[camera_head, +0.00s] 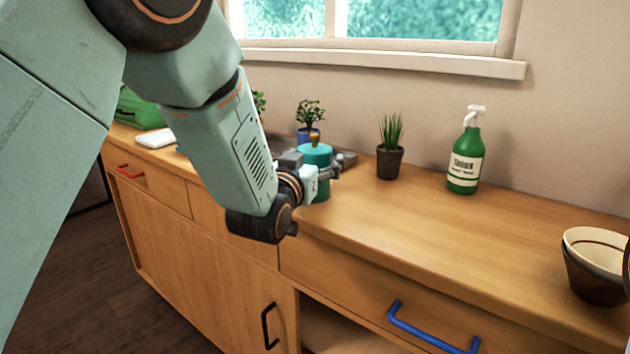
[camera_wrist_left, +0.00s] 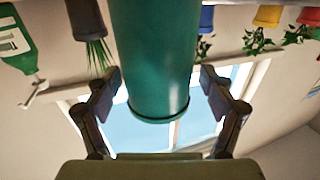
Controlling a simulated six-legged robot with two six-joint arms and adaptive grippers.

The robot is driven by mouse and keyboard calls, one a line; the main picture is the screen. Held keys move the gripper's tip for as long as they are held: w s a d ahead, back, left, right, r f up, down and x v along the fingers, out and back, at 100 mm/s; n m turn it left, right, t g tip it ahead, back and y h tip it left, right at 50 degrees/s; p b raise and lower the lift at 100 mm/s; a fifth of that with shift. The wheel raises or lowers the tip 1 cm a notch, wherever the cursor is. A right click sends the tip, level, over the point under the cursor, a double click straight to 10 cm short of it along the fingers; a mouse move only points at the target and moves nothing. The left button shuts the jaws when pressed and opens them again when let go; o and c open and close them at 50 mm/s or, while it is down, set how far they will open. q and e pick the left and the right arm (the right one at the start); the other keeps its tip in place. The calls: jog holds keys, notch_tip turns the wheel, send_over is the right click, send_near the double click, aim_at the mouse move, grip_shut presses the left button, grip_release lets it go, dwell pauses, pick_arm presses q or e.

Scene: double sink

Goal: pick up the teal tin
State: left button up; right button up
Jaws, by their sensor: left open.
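The teal tin (camera_head: 316,157) stands upright on the wooden counter near its front edge, partly hidden by my left gripper (camera_head: 325,173). In the left wrist view, which is upside down, the teal tin (camera_wrist_left: 155,60) is large and lies between the two fingers of my left gripper (camera_wrist_left: 160,95). The fingers are spread, one on each side, and visible gaps separate them from the tin.
A potted grass plant (camera_head: 390,150) and a green spray bottle (camera_head: 466,155) stand right of the tin. A blue-potted plant (camera_head: 309,120) is behind it. A bowl-like pot (camera_head: 596,262) sits at the far right. The counter front between is clear (camera_head: 420,225).

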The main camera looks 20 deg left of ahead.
pick_arm(q)
jog(key=shift+w+d+f, duration=0.1)
jog(key=shift+w, duration=0.05)
jog(key=c, duration=1)
grip_shut()
